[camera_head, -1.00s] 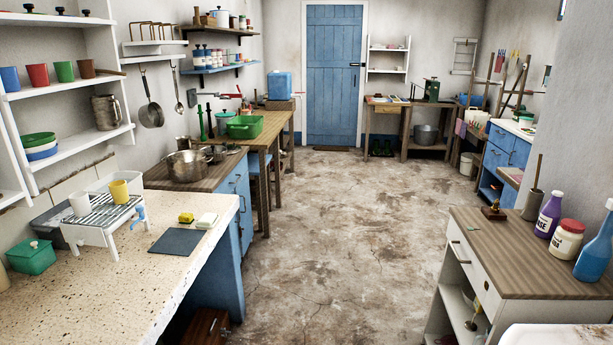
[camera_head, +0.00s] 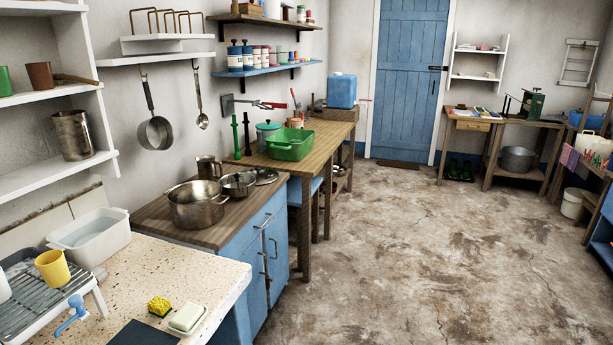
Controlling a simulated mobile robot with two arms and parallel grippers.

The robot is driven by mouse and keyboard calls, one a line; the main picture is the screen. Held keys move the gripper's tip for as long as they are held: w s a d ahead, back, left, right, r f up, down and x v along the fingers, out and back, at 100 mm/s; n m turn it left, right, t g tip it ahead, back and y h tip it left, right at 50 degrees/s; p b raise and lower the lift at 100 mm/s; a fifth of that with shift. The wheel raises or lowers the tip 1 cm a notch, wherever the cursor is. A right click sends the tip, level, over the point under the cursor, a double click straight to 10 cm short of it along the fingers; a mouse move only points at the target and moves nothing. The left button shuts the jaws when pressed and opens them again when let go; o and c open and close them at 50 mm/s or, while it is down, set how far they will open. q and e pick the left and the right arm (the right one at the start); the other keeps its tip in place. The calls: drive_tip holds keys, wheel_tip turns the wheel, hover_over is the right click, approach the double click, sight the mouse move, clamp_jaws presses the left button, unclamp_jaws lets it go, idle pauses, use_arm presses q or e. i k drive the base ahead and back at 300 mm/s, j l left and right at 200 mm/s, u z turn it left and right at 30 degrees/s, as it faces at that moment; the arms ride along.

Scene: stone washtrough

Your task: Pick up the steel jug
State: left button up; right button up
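A tall steel vessel, jug-like, (camera_head: 71,135) stands upright on the lower white shelf at the left of the head view. A smaller steel jug-like vessel (camera_head: 209,168) stands on the brown worktop (camera_head: 150,211), behind a large steel pot (camera_head: 196,205). I cannot tell from the picture which of the two is the task's steel jug. Neither of my grippers is in view.
A speckled stone counter (camera_head: 150,270) in front holds a dish rack (camera_head: 38,305), yellow mug (camera_head: 52,267), white basin (camera_head: 90,237), sponge (camera_head: 159,306) and soap (camera_head: 188,318). The floor (camera_head: 410,250) to the right is clear.

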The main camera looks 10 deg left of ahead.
sight(207, 170)
drive_tip(key=i+l+u, duration=0.1)
drive_tip(key=i+u, duration=0.25)
drive_tip(key=i+l+u, duration=0.6)
drive_tip(key=i+u, duration=0.15)
drive_tip(key=i, duration=0.05)
